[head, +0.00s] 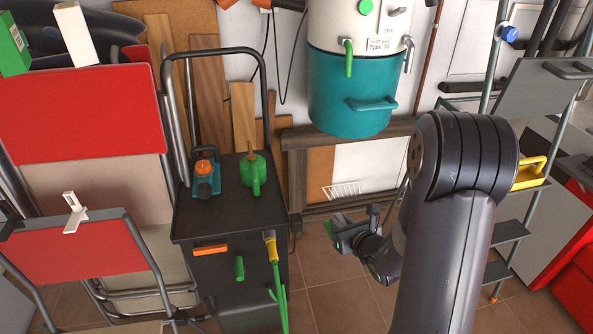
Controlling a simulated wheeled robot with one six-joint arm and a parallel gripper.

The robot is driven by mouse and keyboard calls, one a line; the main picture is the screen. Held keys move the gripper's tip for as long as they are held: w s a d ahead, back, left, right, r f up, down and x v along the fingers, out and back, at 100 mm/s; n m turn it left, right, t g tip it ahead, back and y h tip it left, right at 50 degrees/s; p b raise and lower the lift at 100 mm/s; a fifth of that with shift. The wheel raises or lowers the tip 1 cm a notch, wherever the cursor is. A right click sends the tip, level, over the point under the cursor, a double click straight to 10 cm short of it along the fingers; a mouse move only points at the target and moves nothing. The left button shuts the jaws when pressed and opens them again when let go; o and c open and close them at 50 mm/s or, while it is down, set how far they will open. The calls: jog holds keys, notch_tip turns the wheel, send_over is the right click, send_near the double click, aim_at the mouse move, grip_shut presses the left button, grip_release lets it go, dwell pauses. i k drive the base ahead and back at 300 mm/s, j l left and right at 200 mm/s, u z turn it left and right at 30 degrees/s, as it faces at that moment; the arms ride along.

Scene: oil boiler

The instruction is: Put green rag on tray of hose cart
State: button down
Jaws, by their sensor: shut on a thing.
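The hose cart (217,258) is a dark cart left of centre, with a flat black tray (222,218) on top. A green hose (279,292) with a yellow nozzle hangs at its front right. My gripper (338,232) is right of the cart and apart from it. It is shut on the green rag (329,229), which shows only as a small green patch at the jaws. The rest of the rag is hidden or too small to make out.
A teal item with an orange cap (204,176) and a green oil can (253,173) stand on the tray's back part; its front is bare. A teal and white boiler tank (352,92) hangs behind. Red chairs (84,248) stand left, a stepladder (505,232) right.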

aim_at(251, 216)
jog(key=i+l+z, duration=0.1)
jog(key=l+z, duration=0.15)
jog(key=z, duration=0.2)
jog(key=i+l+z, duration=0.15)
jog(key=z, duration=0.25)
jog(key=i+l+u, duration=0.15)
jog(key=u, duration=0.25)
jog(key=i+l+u, duration=0.15)
jog(key=l+u, duration=0.25)
jog(key=i+l+u, duration=0.1)
jog(key=u, duration=0.3)
jog(key=i+l+u, duration=0.1)
jog(key=u, duration=0.25)
jog(key=l+u, duration=0.25)
jog(key=u, duration=0.15)
jog(key=i+l+u, duration=0.1)
jog(key=l+u, duration=0.25)
jog(key=i+u, duration=0.1)
jog(key=i, duration=0.3)
